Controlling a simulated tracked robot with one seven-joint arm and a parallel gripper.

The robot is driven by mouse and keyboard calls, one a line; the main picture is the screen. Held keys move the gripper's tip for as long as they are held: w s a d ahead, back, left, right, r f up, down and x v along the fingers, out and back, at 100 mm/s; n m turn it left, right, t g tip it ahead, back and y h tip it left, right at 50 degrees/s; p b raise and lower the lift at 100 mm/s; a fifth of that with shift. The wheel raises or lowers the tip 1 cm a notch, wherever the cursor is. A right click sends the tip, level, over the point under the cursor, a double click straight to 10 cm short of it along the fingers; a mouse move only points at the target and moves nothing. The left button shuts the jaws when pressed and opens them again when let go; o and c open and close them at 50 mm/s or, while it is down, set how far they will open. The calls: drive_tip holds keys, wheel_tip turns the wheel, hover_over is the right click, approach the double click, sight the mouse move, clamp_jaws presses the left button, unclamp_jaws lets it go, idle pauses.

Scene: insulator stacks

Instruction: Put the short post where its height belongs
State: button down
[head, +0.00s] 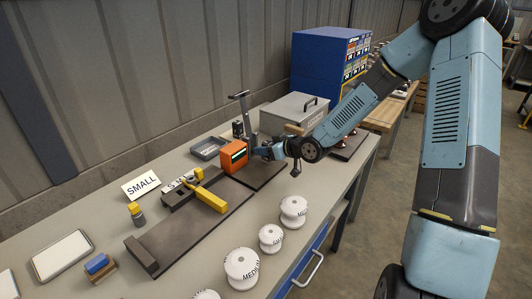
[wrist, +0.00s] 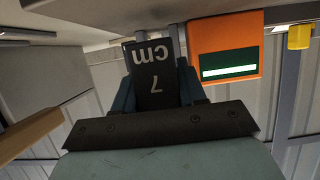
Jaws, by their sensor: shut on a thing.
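My gripper (head: 264,152) is beside the orange box over the far part of the bench. In the wrist view its teal fingers (wrist: 157,82) are shut on a dark post (wrist: 152,70) marked "7 cm", which appears upside down. The head view does not show the held post clearly. The orange box (head: 235,156) has a green display and also shows next to the post in the wrist view (wrist: 226,48). A dark upright block (head: 238,129) stands behind the box. A white card (head: 141,186) reads "SMALL"; another card behind the yellow-topped fixture is partly hidden.
A yellow-topped fixture (head: 207,197) sits on the long dark base (head: 185,236). Several white spools, one marked "MEDIUM" (head: 241,268), line the front edge.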

drive_tip(key=shift+f, duration=0.85)
drive_tip(key=shift+f, duration=0.25)
drive_tip(key=c, duration=0.6)
unclamp_jaws()
drive_tip(key=shift+c, duration=0.2)
drive_tip(key=shift+d, duration=0.1)
drive_tip(key=v, duration=1.4)
